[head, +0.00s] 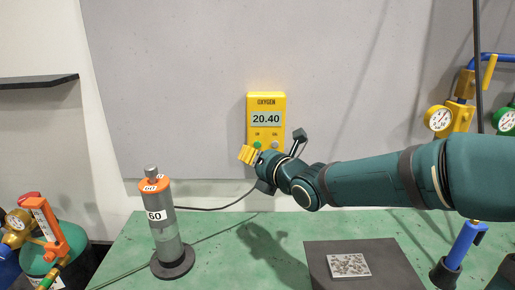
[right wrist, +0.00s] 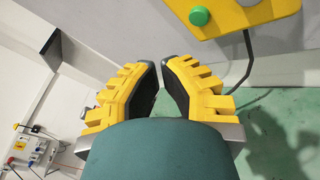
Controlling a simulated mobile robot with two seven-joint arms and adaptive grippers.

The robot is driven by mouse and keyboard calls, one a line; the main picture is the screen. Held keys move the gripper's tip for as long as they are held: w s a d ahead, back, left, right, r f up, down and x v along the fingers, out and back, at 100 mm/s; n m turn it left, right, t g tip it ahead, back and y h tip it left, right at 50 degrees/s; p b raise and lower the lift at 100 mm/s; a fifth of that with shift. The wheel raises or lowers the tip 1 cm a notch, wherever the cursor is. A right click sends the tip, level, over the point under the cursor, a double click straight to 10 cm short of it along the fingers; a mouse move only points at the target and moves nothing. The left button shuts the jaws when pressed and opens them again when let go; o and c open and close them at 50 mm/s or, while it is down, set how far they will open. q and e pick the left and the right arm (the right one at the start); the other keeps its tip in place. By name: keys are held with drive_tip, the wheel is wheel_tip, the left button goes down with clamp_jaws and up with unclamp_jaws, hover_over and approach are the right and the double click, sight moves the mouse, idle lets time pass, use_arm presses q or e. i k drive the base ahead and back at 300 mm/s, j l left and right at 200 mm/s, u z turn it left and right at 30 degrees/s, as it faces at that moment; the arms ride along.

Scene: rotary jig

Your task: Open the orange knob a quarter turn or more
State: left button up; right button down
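The orange knob (head: 154,185) is a ring with a white number label near the top of an upright grey cylinder (head: 167,228), left of centre in the head view. My right gripper (head: 246,154) is up and to the right of the knob, in front of the lower part of a yellow oxygen display (head: 266,105), and clear of the knob. In the right wrist view its two yellow fingers (right wrist: 160,66) have their tips almost together with nothing held between them. The knob is not seen in the right wrist view. My left gripper is not in view.
The cylinder's dark round base (head: 172,264) stands on a green table (head: 215,262). A dark plate (head: 320,275) with a speckled tile (head: 349,265) lies to the right. A cable (head: 215,209) runs behind the cylinder. A valve with an orange handle (head: 45,220) stands far left.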

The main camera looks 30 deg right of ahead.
sight(49, 256)
drive_tip(key=k+l, duration=0.15)
drive_tip(key=k, duration=0.85)
